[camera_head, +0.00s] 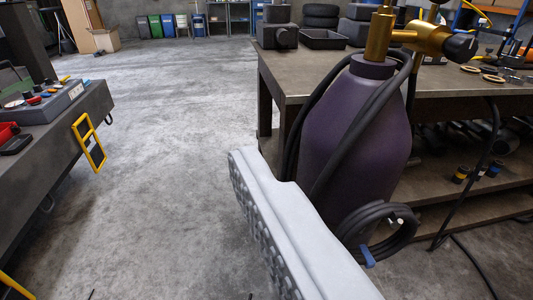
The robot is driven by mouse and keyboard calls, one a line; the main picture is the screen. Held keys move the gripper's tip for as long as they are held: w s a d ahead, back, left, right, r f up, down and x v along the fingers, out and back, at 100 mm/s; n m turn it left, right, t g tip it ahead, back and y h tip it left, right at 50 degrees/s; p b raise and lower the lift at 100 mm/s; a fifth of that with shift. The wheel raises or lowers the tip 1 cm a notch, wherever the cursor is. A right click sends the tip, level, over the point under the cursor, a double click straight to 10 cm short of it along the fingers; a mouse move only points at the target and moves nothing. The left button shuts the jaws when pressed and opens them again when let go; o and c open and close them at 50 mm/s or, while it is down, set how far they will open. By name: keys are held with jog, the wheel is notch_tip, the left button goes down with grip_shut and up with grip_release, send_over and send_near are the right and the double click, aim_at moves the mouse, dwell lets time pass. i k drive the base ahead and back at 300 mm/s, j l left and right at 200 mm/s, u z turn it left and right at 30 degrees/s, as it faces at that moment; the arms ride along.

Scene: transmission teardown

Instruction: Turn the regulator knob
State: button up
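The regulator knob (460,47) is black and round, at the upper right. It sits on the right end of the brass regulator (425,38), on top of a purple gas cylinder (350,135). Only one finger of my gripper (290,225) shows, pale grey, at bottom centre. Its ribbed inner face points left and is bare, with floor beside it, so the gripper looks open and empty. The other finger is out of frame. The finger is below and left of the knob, well apart from it in the picture, and overlaps the cylinder's lower left.
Black hoses (378,110) run down the cylinder to a coil (375,225). A workbench (290,82) with tools stands behind and right. Another bench (75,125) with a control box (45,103) is at left. The concrete floor (180,120) between is clear.

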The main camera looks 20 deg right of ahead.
aim_at(461, 48)
jog(key=z, duration=0.95)
